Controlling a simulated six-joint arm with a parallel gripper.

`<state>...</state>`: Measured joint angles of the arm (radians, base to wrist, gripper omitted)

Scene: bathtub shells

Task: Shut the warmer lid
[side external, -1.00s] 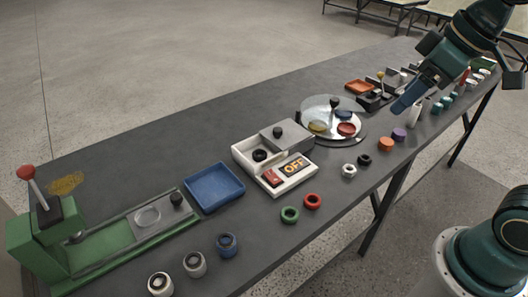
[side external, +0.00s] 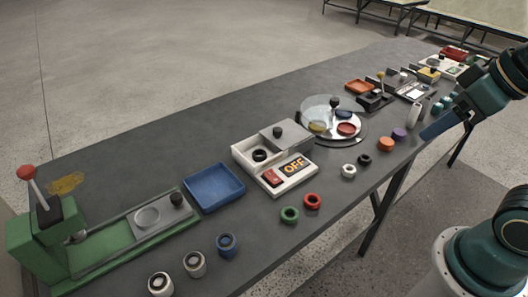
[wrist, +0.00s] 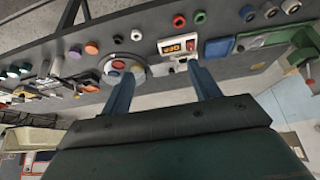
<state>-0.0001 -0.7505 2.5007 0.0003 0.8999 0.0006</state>
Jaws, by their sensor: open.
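The warmer (side external: 277,180) appears to be the white box with a red rocker switch (side external: 272,177) and a display reading OFF. Its grey lid (side external: 287,136) with a black knob sits toward the right of the box's rear part. The left of that part is uncovered and a black ring (side external: 259,155) shows inside. The box also shows in the wrist view (wrist: 178,46), small and beyond my fingers. My gripper (wrist: 160,78) is open and empty. In the side external view its blue fingers (side external: 438,125) are by the table's front edge, well right of the warmer and apart from it.
A round tray (side external: 352,139) with a partly open clear cover stands right of the warmer. A blue tray (side external: 214,187) is left of it. Red (side external: 312,201) and green (side external: 289,214) rings lie in front. A green lever press (side external: 40,240) stands at far left. The table's rear is mostly clear.

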